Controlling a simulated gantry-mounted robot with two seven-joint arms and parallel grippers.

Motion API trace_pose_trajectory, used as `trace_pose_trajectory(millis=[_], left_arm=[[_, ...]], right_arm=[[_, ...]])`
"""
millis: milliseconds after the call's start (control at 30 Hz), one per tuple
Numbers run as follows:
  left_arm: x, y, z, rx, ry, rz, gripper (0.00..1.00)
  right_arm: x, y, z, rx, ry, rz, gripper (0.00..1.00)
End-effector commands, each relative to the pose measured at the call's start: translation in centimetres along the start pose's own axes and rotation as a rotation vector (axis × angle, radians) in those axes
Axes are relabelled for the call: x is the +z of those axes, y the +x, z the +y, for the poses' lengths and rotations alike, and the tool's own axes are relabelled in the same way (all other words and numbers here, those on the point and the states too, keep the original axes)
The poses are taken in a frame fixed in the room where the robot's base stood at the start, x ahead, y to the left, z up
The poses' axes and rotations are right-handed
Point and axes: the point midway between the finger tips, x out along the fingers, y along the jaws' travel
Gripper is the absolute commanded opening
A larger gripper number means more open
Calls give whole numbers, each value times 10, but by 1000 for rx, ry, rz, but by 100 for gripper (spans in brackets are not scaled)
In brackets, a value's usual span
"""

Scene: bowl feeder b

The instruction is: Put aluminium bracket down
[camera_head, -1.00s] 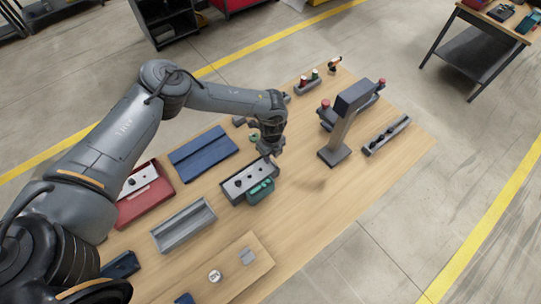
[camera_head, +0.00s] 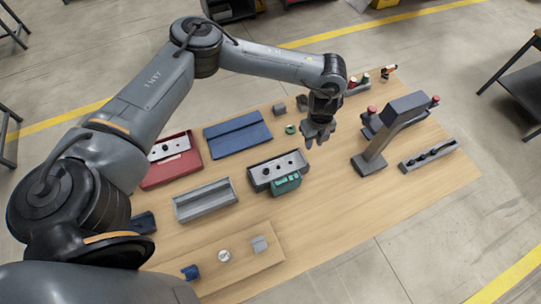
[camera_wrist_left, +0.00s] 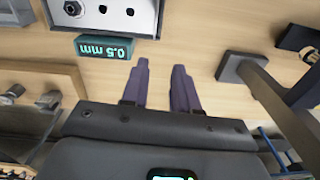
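My left gripper (camera_head: 318,143) is above the table, behind and to the right of the gauge fixture, apart from it. Its two purple-grey fingers (camera_wrist_left: 161,75) stand apart in the left wrist view with nothing between them. The fixture is a dark tray (camera_head: 262,186) with a light metal plate (camera_head: 279,164) bearing dark knobs or holes, and a green display (camera_head: 286,184); in the wrist view the display (camera_wrist_left: 104,47) reads 0.5 mm. A small grey block (camera_head: 260,243) lies on a wooden board; I cannot tell which grey piece is the bracket. My right gripper is not in view.
A red tray (camera_head: 183,174) with a light plate, a blue tray (camera_head: 238,136) and an empty grey tray (camera_head: 205,200) lie to the left. A dark post stand (camera_head: 378,145) and a rack (camera_head: 430,156) stand at the right. The table's front right is clear.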

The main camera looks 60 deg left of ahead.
Motion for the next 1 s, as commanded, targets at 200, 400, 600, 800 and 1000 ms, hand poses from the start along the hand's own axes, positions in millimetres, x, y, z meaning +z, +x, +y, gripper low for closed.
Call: trace_pose_trajectory(millis=[200,400,600,800,1000], left_arm=[[-138,55,-4,-146,181,152,29],[-293,54,3,-383,188,382,29],[-370,6,9,-577,-64,563,29],[-346,-30,16,-649,-508,610,29],[-258,-19,62,-571,-1017,502,29]], right_arm=[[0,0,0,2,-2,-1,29],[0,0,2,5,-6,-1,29],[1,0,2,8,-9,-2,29],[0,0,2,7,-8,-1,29],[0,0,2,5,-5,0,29]])
